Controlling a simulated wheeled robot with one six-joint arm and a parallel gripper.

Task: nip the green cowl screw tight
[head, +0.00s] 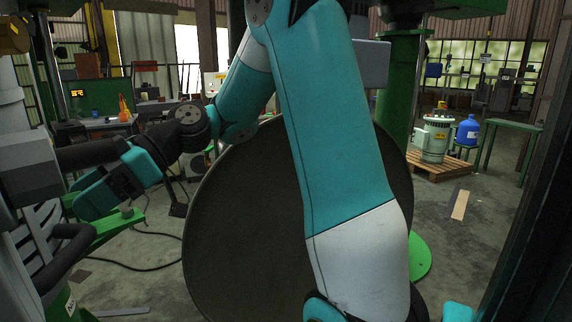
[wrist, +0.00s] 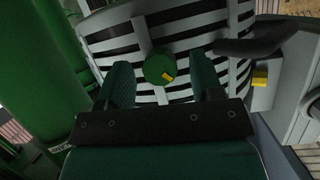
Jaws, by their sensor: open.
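The green cowl screw (wrist: 158,69) shows in the wrist view as a round green knob with a small yellow mark. It sits on the grey slatted cowl (wrist: 195,25). My gripper (wrist: 165,78) is open, with one dark green finger on each side of the screw in the picture. Clear gaps show between the screw and both fingers. I cannot tell how far the fingertips are from the cowl in depth. In the head view the cowl (head: 30,232) is at the lower left, with my arm reaching toward it; the screw cannot be made out there.
A dark bar (wrist: 255,43) juts across the cowl's right side in the wrist view, close to the right finger. A green column (wrist: 40,60) stands at the left. In the head view a large round dark vessel (head: 245,220) stands behind my arm. A cable lies on the floor.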

